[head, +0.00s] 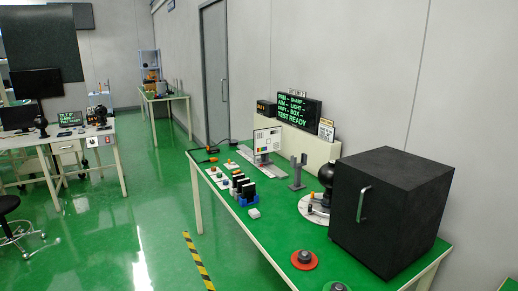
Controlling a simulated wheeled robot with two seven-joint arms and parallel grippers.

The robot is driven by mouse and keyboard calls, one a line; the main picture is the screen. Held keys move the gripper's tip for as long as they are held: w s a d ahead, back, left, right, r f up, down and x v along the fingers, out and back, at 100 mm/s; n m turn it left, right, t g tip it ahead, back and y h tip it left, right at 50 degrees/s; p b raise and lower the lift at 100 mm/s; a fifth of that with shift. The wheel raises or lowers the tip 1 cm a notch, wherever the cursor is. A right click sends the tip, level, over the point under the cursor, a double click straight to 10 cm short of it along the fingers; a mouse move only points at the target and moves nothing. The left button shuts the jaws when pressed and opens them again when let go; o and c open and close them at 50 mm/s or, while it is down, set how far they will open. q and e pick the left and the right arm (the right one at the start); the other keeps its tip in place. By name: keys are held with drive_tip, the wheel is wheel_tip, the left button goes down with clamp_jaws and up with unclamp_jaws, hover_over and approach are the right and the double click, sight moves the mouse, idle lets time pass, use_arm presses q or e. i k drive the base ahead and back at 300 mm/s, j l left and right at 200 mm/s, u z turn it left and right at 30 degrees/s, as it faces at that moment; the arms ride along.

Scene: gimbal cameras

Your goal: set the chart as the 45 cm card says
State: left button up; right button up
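A white test chart (267,139) with small coloured and grey patches stands upright on a slide or rail (262,164) on the green table (254,222). A small card (326,130) with a picture or print stands at the right of the display; its writing is too small to read, so I cannot tell whether it is the 45 cm card. A grey forked post (297,172) stands right of the chart. A black round-headed device (326,174) sits on a white disc (314,209). Neither of my grippers is in view.
A large black box (385,210) with a handle fills the table's right end. A red-based knob (304,259) is near the front edge. Several dark blocks in a blue rack (244,190) stand at left. A display (298,110) reads "TEST READY".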

sight(267, 141)
drive_tip(key=i+z, duration=0.3)
drive_tip(key=i, duration=0.15)
drive_tip(key=i+j+z, duration=0.1)
drive_tip(key=i+z, duration=0.15)
drive_tip(key=i, duration=0.2)
drive_tip(key=j, duration=0.5)
drive_tip(key=k+j+z, duration=0.1)
drive_tip(key=j, duration=0.4)
